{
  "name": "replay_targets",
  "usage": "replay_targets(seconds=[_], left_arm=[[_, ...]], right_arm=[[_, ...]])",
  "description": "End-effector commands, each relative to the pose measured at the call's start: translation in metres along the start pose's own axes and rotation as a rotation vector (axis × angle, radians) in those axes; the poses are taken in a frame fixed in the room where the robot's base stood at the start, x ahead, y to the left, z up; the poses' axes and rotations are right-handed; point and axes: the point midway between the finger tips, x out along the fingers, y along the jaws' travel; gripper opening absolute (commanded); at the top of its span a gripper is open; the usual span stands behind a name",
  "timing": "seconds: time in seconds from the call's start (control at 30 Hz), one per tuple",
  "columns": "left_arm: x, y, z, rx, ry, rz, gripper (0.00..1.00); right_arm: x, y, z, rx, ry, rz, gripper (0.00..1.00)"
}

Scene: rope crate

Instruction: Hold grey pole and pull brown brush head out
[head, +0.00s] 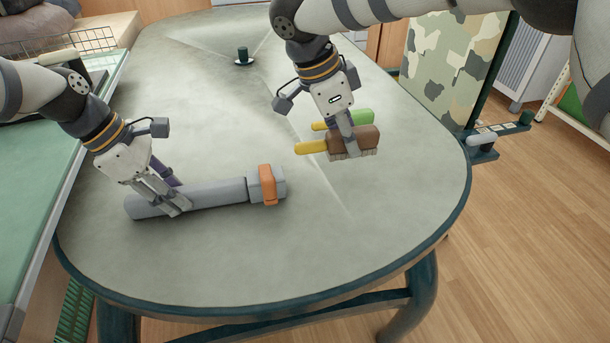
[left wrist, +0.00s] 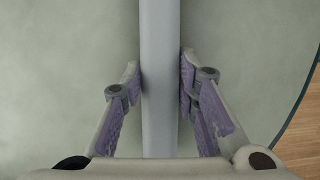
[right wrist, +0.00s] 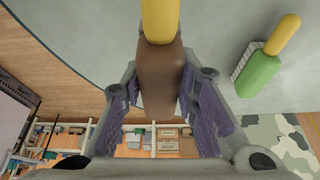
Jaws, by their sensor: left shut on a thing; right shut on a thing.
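The grey pole (head: 215,194) lies on the table, with a wider collar and an orange band (head: 267,185) at its right end. My left gripper (head: 180,207) is shut on the pole near its left end; the pole runs between the fingers in the left wrist view (left wrist: 160,80). My right gripper (head: 350,150) is shut on the brown brush head (head: 368,138), which has pale bristles below and a yellow peg (head: 311,147) pointing left. In the right wrist view the brown block (right wrist: 160,75) sits between the fingers. The brush head is apart from the pole.
A green brush head with a yellow peg (right wrist: 262,70) lies on the table behind the brown one. A small dark green post (head: 242,55) stands at the far side of the table (head: 330,265). The front and right of the tabletop are clear.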

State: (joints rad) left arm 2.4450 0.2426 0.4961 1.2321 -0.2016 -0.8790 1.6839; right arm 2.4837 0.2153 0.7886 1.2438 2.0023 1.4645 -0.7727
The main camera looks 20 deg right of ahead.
Motion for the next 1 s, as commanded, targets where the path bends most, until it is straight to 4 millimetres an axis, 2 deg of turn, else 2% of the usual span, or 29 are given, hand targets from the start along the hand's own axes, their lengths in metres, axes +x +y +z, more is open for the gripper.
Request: replay_targets(seconds=[0.2,0.4,0.43,0.53,0.87,1.0], left_arm=[[0.001,0.0,-0.001,-0.001,0.002,-0.002,0.0],[0.001,-0.001,-0.001,-0.001,0.002,-0.002,0.0],[0.001,-0.001,-0.001,-0.001,0.002,-0.002,0.3],[0.001,0.0,-0.001,-0.001,0.001,-0.002,0.51],[-0.003,0.0,0.0,0.0,0.001,0.001,0.51],[-0.032,0.001,0.0,0.0,0.001,0.006,0.51]], right_arm=[[-0.015,0.0,-0.006,0.0,-0.001,0.0,0.0],[-0.015,0.0,-0.006,0.0,-0.001,0.0,0.0],[-0.015,0.0,-0.006,0.0,-0.001,0.0,0.0],[-0.015,0.0,-0.006,0.0,-0.001,0.0,0.0],[-0.015,0.0,-0.006,0.0,0.0,0.0,0.0],[-0.016,0.0,-0.006,0.0,0.0,0.0,0.0]])
